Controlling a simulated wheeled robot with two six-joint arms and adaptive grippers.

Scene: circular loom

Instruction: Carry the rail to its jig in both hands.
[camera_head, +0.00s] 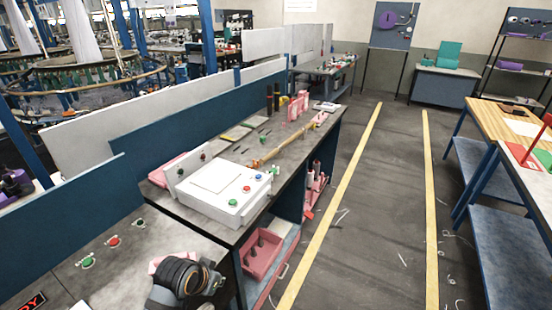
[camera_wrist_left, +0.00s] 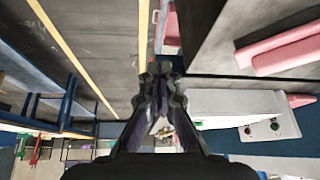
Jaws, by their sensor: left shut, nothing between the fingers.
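A long tan bar (camera_head: 286,146), which looks like the rail, lies on the grey workbench (camera_head: 222,235) beyond a white control box. It is small in the head view, and nothing of mine touches it. I cannot make out its jig for certain. My left gripper (camera_head: 208,283) is low in the head view, by the near end of the workbench and well apart from the bar. In the left wrist view its dark fingers (camera_wrist_left: 160,75) are shut together with nothing between them. My right gripper is in neither view.
The white control box (camera_head: 222,190) with coloured buttons stands between my left gripper and the bar. Pink stands (camera_head: 298,106) rise beyond the bar. A pink bin (camera_head: 262,254) sits under the bench. The aisle floor (camera_head: 375,200) is clear. A wooden-topped table (camera_head: 497,118) stands at right.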

